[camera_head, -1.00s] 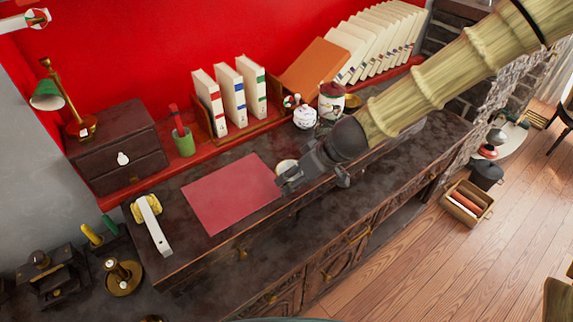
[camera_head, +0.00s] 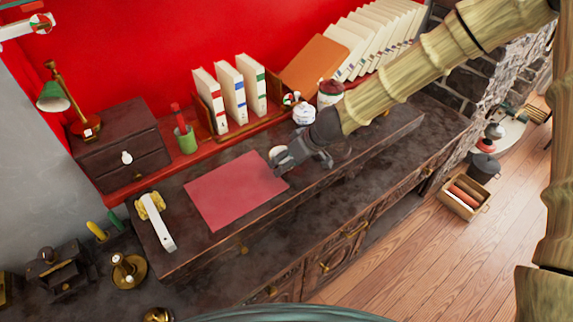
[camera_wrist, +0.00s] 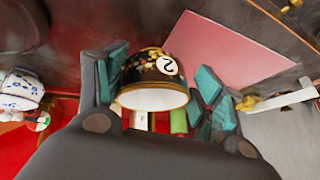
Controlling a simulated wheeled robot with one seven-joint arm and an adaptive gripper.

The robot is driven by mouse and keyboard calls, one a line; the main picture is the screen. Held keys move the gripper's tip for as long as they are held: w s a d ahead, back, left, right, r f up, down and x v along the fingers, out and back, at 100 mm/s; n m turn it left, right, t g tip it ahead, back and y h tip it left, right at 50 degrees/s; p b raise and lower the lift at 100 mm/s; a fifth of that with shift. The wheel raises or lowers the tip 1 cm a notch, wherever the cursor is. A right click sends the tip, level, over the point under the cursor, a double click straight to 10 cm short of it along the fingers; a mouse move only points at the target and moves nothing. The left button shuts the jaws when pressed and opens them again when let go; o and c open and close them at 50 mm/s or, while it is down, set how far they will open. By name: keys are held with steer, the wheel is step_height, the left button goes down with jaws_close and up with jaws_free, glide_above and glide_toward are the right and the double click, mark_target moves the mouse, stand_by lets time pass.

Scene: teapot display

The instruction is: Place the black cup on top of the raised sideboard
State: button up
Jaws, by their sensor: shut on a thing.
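The black cup (camera_wrist: 155,78) sits between the two teal-padded fingers in the wrist view. It has a gold rim, a floral pattern, a round white label and a pale inside. My gripper (camera_wrist: 160,85) is shut on it. In the head view, my gripper (camera_head: 281,163) is above the dark sideboard (camera_head: 400,150), by the right edge of the pink sheet. Only a pale bit of the cup (camera_head: 277,152) shows there, as the fingers hide the rest. I cannot tell whether the cup touches the surface.
The pink sheet (camera_head: 232,190) lies flat left of my gripper. A white jar (camera_head: 304,116) and a dark red jar (camera_head: 329,93) stand close behind it. Upright books (camera_head: 232,92) line the back shelf. A white handset (camera_head: 157,222) lies at left. The sideboard top at right is fairly clear.

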steer(key=shift+f, duration=0.8)
steer(key=shift+f, duration=0.35)
steer(key=o, duration=1.5)
steer(key=shift+r, duration=0.5)
steer(key=shift+p+v, duration=0.4)
steer(key=shift+v, duration=5.45)
steer(key=shift+s, duration=0.1)
